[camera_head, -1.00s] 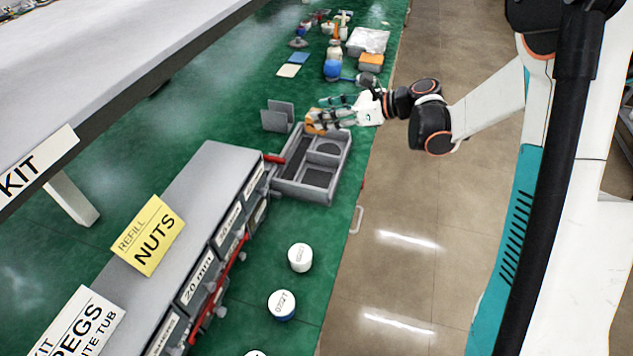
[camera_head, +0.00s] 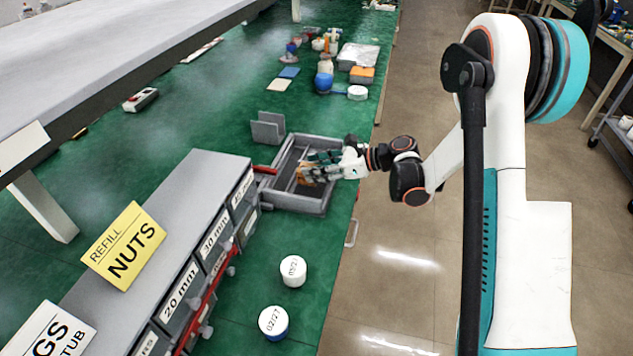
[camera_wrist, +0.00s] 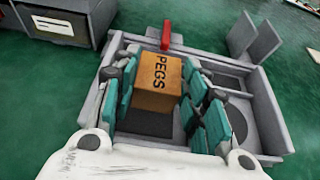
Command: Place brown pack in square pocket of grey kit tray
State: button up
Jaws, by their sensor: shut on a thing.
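The brown pack (camera_wrist: 158,84), lettered PEGS, is between the teal finger pads of my gripper (camera_wrist: 160,92) in the wrist view. My gripper is shut on it. In the head view the pack (camera_head: 303,175) shows small at the tips of my gripper (camera_head: 306,172), over the grey kit tray (camera_head: 291,202). In the wrist view the tray (camera_wrist: 262,88) has a dark-floored square pocket (camera_wrist: 146,122) just below the pack and a round pocket (camera_wrist: 236,122) to the right, partly behind the fingers. The pack's underside is hidden; I cannot tell its height above the floor.
A red handle (camera_wrist: 166,36) stands at the tray's far wall. A grey drawer unit (camera_head: 195,190) is close to the tray's left. A grey angled stand (camera_head: 267,128) is behind it. Two white-lidded tubs (camera_head: 292,271) are in front, with bare green bench around them.

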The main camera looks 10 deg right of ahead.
notch_tip(320, 180, down, 4)
jog(key=shift+f+b, duration=0.15)
jog(key=shift+b, duration=0.65)
jog(key=o, duration=1.1)
jog(key=shift+s+d+r, duration=0.1)
jog(key=shift+d+r, duration=0.15)
jog(key=p+v, duration=0.4)
jog(key=v, duration=0.7)
jog(key=shift+s+d, duration=0.15)
jog(key=shift+d, duration=0.05)
